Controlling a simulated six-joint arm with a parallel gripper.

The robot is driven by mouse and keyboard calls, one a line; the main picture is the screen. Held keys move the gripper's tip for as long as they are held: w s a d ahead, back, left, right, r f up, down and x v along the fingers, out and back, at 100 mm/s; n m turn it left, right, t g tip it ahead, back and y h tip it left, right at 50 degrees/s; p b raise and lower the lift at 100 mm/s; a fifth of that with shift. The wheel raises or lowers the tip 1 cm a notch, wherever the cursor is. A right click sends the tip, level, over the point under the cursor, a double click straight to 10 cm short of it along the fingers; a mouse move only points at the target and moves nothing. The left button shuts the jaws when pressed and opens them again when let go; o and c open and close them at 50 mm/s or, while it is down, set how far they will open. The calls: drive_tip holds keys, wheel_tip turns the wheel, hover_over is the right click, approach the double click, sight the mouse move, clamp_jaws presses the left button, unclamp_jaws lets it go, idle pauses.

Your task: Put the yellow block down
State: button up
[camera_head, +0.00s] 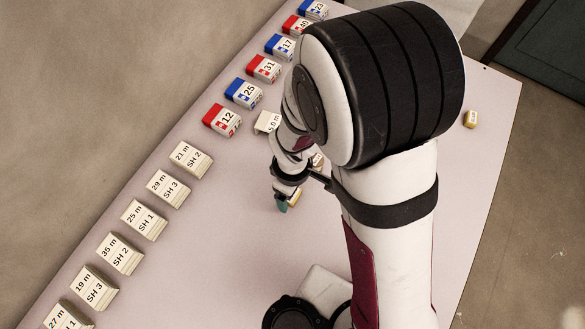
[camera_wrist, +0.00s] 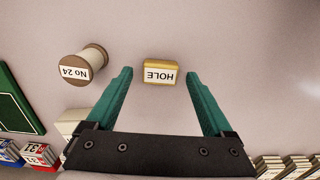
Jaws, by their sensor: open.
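A yellow block (camera_wrist: 161,73) with a white face reading "HOLE" rests on the table in the wrist view. It lies between and slightly beyond my gripper's fingertips (camera_wrist: 160,76), with a gap to each. My gripper is open and empty. In the head view my gripper (camera_head: 284,201) is low over the table, and part of a yellow block (camera_head: 295,198) shows beside its fingertips; my arm hides much of that area. Another small yellow block (camera_head: 470,119) sits near the table's right edge.
Red and blue blocks (camera_head: 243,93) and cream labelled blocks (camera_head: 145,220) line the table's left side. A dark green panel (camera_wrist: 18,103) shows at left. Table beyond the yellow block is clear.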

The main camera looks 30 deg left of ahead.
wheel_tip(320, 180, up, 11)
drive_tip(key=d+r+m, duration=0.4)
drive_tip(key=d+m, duration=0.3)
drive_tip(key=d, duration=0.1)
drive_tip(key=d+r+m+y, duration=0.1)
drive_tip(key=d+r+m, duration=0.2)
drive_tip(key=d+m, duration=0.4)
drive_tip(key=shift+s+d+r+m, duration=0.35)
drive_tip(key=shift+s+m, duration=0.05)
drive_tip(key=shift+m, duration=0.4)
drive_tip(key=s+d+m, duration=0.1)
drive_tip(key=m, duration=0.1)
drive_tip(key=s+d+r+m, duration=0.1)
drive_tip(key=m, duration=0.1)
drive_tip(key=s+d+m, duration=0.1)
drive_tip(key=s+m, duration=0.1)
drive_tip(key=m, duration=0.1)
drive_tip(key=shift+d+r+y, duration=0.2)
drive_tip(key=shift+d+y, duration=0.15)
drive_tip(key=shift+y, duration=0.05)
drive_tip(key=shift+c, duration=0.7)
drive_tip(key=shift+s+d+m, duration=0.1)
drive_tip(key=shift+s+m, duration=0.1)
drive_tip(key=shift+m, duration=0.3)
drive_tip(key=shift+c, duration=0.4)
